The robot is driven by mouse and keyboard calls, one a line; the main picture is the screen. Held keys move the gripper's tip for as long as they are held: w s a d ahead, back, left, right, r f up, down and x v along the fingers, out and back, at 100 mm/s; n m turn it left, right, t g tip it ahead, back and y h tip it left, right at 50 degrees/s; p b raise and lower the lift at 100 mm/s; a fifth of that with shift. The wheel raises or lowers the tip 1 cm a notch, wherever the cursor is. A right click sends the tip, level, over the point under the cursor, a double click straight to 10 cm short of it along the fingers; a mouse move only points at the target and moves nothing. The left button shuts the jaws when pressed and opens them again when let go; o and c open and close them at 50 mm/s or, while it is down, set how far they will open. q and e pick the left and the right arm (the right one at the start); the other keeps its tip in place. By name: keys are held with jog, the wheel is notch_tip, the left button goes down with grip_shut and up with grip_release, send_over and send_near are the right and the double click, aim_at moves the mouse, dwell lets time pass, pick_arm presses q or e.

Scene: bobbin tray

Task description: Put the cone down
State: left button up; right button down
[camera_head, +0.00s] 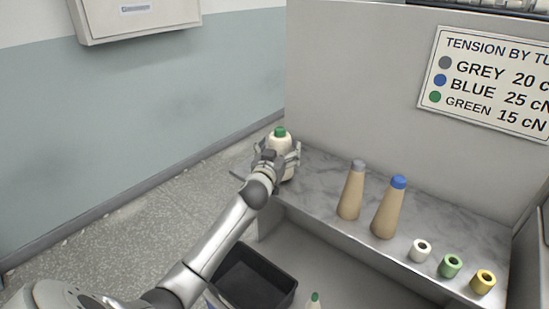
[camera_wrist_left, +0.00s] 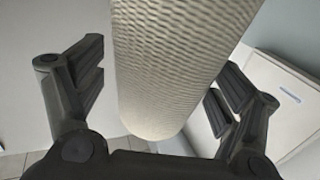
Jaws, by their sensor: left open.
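A cream cone with a green tip (camera_head: 280,143) stands upright, as far as I can see, at the left end of the marble shelf (camera_head: 318,178). My left gripper (camera_head: 277,157) is around the cone, and its arm hides part of the cone's lower body. In the left wrist view the textured cone (camera_wrist_left: 175,70) lies between the fingers of the open left gripper (camera_wrist_left: 160,75), with gaps on both sides. The cone's base contact with the shelf is hidden. My right gripper is not in view.
Tan cones with a grey tip (camera_head: 351,192) and a blue tip (camera_head: 389,210) stand on the shelf. White (camera_head: 420,252), green (camera_head: 450,267) and yellow (camera_head: 483,283) bobbins are to their right. A black bin (camera_head: 285,291) and another green-tipped cone (camera_head: 314,301) are below. A panel stands behind.

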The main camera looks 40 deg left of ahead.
pick_arm(q)
jog(key=v, duration=1.1)
jog(key=shift+s+b, duration=0.35)
jog(key=shift+d, duration=0.1)
